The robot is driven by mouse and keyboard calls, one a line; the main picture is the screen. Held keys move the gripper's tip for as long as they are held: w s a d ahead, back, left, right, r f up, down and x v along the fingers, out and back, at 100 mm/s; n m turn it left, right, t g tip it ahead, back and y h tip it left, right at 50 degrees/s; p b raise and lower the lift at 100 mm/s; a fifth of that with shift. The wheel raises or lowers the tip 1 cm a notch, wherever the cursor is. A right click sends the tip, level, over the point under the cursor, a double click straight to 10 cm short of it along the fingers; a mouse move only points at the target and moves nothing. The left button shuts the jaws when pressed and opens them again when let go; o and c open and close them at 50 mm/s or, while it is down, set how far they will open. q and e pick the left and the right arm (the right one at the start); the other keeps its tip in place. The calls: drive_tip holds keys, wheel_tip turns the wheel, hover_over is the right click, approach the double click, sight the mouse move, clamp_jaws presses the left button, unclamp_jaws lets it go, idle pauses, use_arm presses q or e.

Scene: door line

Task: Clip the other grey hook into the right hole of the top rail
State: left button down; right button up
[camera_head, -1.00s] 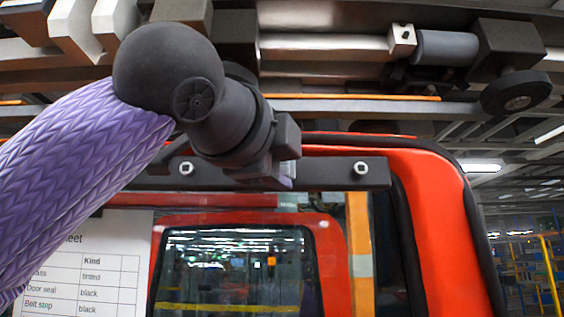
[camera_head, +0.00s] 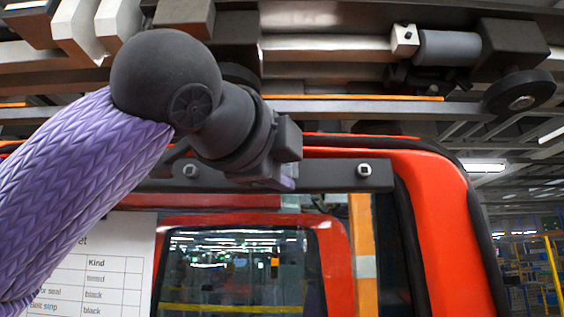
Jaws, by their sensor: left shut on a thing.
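The top rail (camera_head: 330,177) is a dark bar across the red door frame. Its right hole (camera_head: 364,170) is a light square socket near the bar's right end. Another hole (camera_head: 190,171) shows further left, partly beside my arm. My left gripper (camera_head: 284,172) is in front of the rail between the two holes, seen from behind. Its fingertips are mostly hidden by its own body. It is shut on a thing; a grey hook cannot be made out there. My right gripper is not in view.
A red door (camera_head: 438,200) with a black seal stands around the rail. A printed sheet (camera_head: 95,265) hangs at lower left. Metal overhead carrier beams (camera_head: 330,48) with a black wheel (camera_head: 519,91) run close above the rail.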

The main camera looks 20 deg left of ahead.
use_arm(q)
drive_tip(key=shift+w+a+p, duration=0.3)
drive_tip(key=shift+w+p, duration=0.2)
drive_tip(key=shift+w, duration=0.35)
idle(0.6)
idle(0.3)
drive_tip(key=shift+c, duration=1)
unclamp_jaws()
drive_tip(key=shift+w, duration=0.15)
drive_tip(key=s+a+b, duration=0.2)
drive_tip(key=s+b, duration=0.5)
drive_tip(key=s, duration=1.2)
drive_tip(key=shift+a+f, duration=0.2)
drive_tip(key=shift+a, duration=0.05)
